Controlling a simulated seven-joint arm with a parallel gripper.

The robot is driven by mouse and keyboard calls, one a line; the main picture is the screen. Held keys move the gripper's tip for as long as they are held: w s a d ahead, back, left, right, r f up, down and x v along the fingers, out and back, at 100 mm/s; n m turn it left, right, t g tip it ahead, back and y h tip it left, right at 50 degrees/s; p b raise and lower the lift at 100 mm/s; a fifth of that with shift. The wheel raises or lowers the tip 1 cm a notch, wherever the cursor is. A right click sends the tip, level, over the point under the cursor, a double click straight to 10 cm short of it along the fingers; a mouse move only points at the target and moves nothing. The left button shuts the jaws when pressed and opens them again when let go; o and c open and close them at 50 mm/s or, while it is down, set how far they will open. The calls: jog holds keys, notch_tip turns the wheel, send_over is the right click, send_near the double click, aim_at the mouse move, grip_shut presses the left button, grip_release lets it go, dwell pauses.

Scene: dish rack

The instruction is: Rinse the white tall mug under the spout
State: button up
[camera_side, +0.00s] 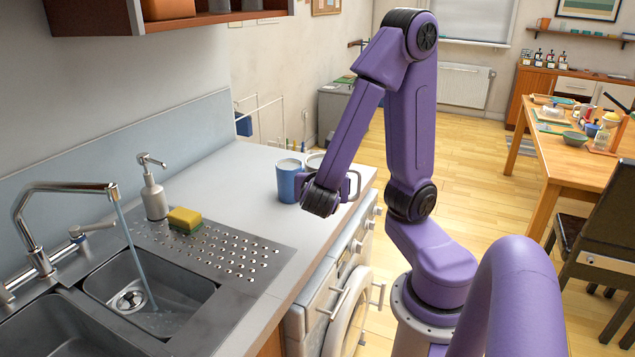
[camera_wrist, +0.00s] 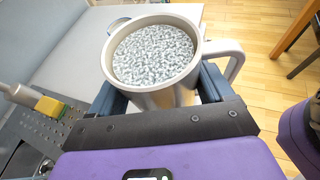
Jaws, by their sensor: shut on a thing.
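The white tall mug (camera_wrist: 152,97) stands between the two fingers of my gripper (camera_wrist: 160,88) in the wrist view, its handle to the right. My gripper is shut on it. A grey speckled surface shows inside its rim. In the side view my gripper (camera_side: 320,198) hides most of the mug; its rim (camera_side: 314,161) and handle show on the counter near the front edge. I cannot tell whether its base touches the counter. The curved metal spout (camera_side: 70,187) is far to the left, with a stream of water (camera_side: 137,250) running into the sink basin (camera_side: 180,288).
A blue cup (camera_side: 287,181) stands close to the left of my gripper. A soap dispenser (camera_side: 153,193) and a yellow-green sponge (camera_side: 185,219) stand by the perforated drainboard (camera_side: 235,252), between my gripper and the spout. A shelf (camera_side: 205,20) hangs above. The front counter is clear.

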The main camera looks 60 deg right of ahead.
jog(key=w+a+f+m+t, duration=0.2)
jog(key=w+a+m, duration=0.3)
jog(key=a, duration=0.5)
jog(key=w+a+f+m+t+h, duration=0.1)
jog(key=w+a+f+m+t, duration=0.2)
jog(key=w+a, duration=0.7)
jog(key=shift+a+f+m+t, duration=0.15)
jog(key=shift+a+m+t, duration=0.15)
jog(key=shift+a+m, duration=0.55)
jog(key=shift+d+m, duration=0.25)
jog(key=w+a, duration=0.4)
jog(key=w, duration=1.2)
jog(key=shift+w, duration=0.25)
jog(key=shift+a, duration=0.1)
jog(key=shift+w+d, duration=0.15)
jog(key=shift+d, duration=0.6)
